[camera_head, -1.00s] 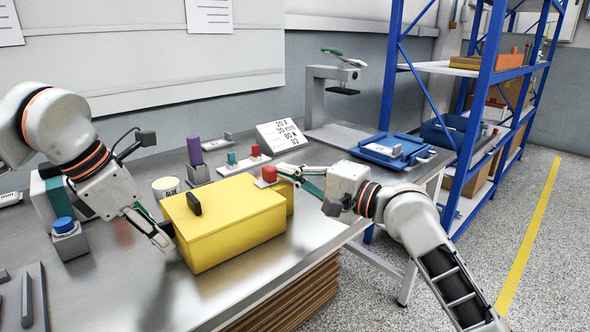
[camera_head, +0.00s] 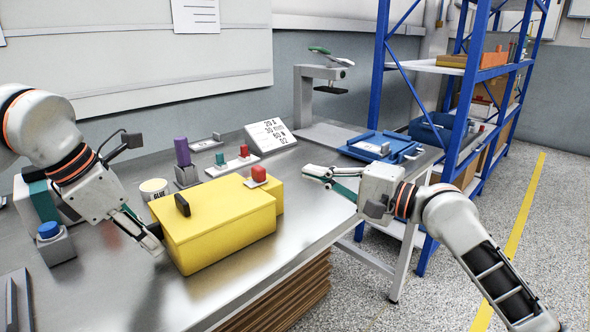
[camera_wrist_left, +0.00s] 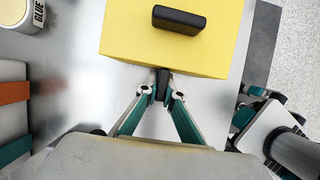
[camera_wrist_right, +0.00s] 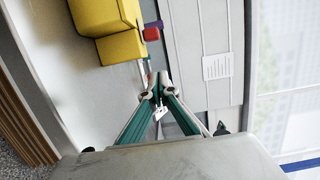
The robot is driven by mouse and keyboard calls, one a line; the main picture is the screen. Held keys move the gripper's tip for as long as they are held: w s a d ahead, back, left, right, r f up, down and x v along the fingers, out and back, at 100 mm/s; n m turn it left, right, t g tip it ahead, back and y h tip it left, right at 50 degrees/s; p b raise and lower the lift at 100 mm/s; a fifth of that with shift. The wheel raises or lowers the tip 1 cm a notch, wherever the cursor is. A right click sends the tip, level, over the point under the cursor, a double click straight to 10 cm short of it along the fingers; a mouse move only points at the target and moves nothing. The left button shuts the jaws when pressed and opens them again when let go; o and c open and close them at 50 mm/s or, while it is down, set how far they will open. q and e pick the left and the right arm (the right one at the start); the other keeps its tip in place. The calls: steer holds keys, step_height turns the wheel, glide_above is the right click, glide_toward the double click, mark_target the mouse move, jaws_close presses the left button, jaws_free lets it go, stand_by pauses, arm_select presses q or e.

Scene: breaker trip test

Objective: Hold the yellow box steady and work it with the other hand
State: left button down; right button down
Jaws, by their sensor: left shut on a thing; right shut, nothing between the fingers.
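The yellow box (camera_head: 220,235) stands on the metal bench, with a black handle (camera_head: 182,205) on its top and a red button (camera_head: 259,174) on a lower yellow part at its far right end. My left gripper (camera_head: 157,236) is at the box's near left side; the left wrist view shows its fingers (camera_wrist_left: 163,95) shut on a small black tab (camera_wrist_left: 163,82) at the box's edge. My right gripper (camera_head: 310,171) is shut and empty, to the right of the red button and apart from it. The box (camera_wrist_right: 120,48) and button (camera_wrist_right: 152,34) also show in the right wrist view.
Behind the box are a glue pot (camera_head: 153,187), a purple post (camera_head: 183,152), small green and red terminals (camera_head: 232,160) and a printed card (camera_head: 270,137). A blue tray (camera_head: 383,147) lies at the back right. A blue button block (camera_head: 54,243) stands at left.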

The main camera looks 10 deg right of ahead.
steer(key=shift+v, duration=1.9)
arm_select(q)
steer(key=c, duration=2.1)
jaws_free()
